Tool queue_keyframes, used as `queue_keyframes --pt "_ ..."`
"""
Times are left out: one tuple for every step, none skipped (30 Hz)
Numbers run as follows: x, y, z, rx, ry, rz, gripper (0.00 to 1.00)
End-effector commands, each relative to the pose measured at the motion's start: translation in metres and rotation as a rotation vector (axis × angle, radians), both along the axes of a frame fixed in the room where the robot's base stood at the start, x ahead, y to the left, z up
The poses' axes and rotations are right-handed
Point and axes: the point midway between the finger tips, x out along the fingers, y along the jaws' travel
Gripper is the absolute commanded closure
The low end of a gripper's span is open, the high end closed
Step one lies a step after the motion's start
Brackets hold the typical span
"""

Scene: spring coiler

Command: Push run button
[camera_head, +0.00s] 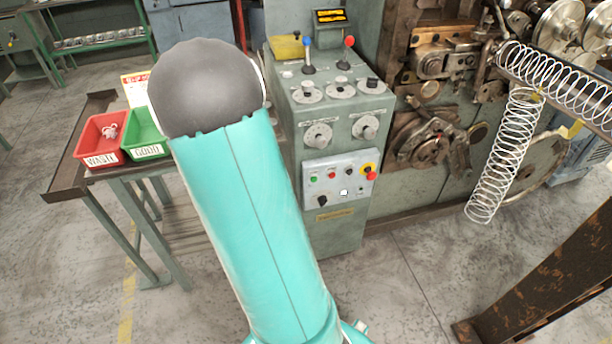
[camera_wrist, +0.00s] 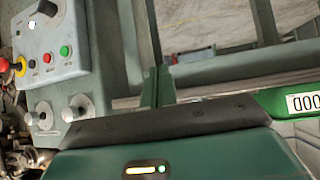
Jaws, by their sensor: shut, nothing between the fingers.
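The control panel (camera_head: 350,205) is on the front of the grey-green console. Its green button (camera_head: 313,178) is at the upper left, beside a red one (camera_head: 331,175); the labels are too small to read. In the wrist view the panel is upside down at upper left, with the same green button (camera_wrist: 65,50) uncovered. My gripper (camera_wrist: 165,125) shows as a dark bar with screws and a green housing along the bottom of the wrist view; it is shut and empty, apart from the panel. Its fingertips are not distinct. In the head view my arm hides it.
A yellow-and-red mushroom button (camera_head: 368,170) is at the panel's right. Above are knobs and levers with blue (camera_head: 307,42) and red (camera_head: 349,41) tops. A red bin (camera_head: 100,139) and green bin (camera_head: 146,132) stand left on a table. Wire springs (camera_head: 505,150) hang right.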

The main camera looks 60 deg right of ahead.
Motion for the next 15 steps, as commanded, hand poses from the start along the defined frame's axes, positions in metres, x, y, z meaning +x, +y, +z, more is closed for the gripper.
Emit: queue_keyframes --pt "-0.017 -0.02 -0.021 -0.034 0.022 -0.056 1.0" --pt "-0.027 -0.031 -0.03 -0.062 0.03 -0.086 1.0" --pt "-0.042 -0.045 -0.042 -0.099 0.045 -0.128 1.0" --pt "-0.053 -0.055 -0.05 -0.129 0.057 -0.157 1.0" --pt "-0.066 -0.064 -0.058 -0.158 0.069 -0.186 1.0" --pt "-0.082 -0.076 -0.069 -0.197 0.089 -0.222 1.0" --pt "-0.096 -0.083 -0.076 -0.229 0.105 -0.248 1.0" --pt "-0.108 -0.09 -0.083 -0.259 0.122 -0.271 1.0" --pt "-0.126 -0.098 -0.091 -0.299 0.145 -0.3 1.0" --pt "-0.137 -0.103 -0.096 -0.328 0.162 -0.318 1.0" --pt "-0.148 -0.107 -0.1 -0.355 0.177 -0.334 1.0" --pt "-0.162 -0.112 -0.106 -0.387 0.197 -0.353 1.0" --pt "-0.17 -0.114 -0.108 -0.409 0.21 -0.363 1.0" --pt "-0.178 -0.116 -0.111 -0.428 0.222 -0.373 1.0" --pt "-0.186 -0.118 -0.113 -0.45 0.236 -0.383 1.0"
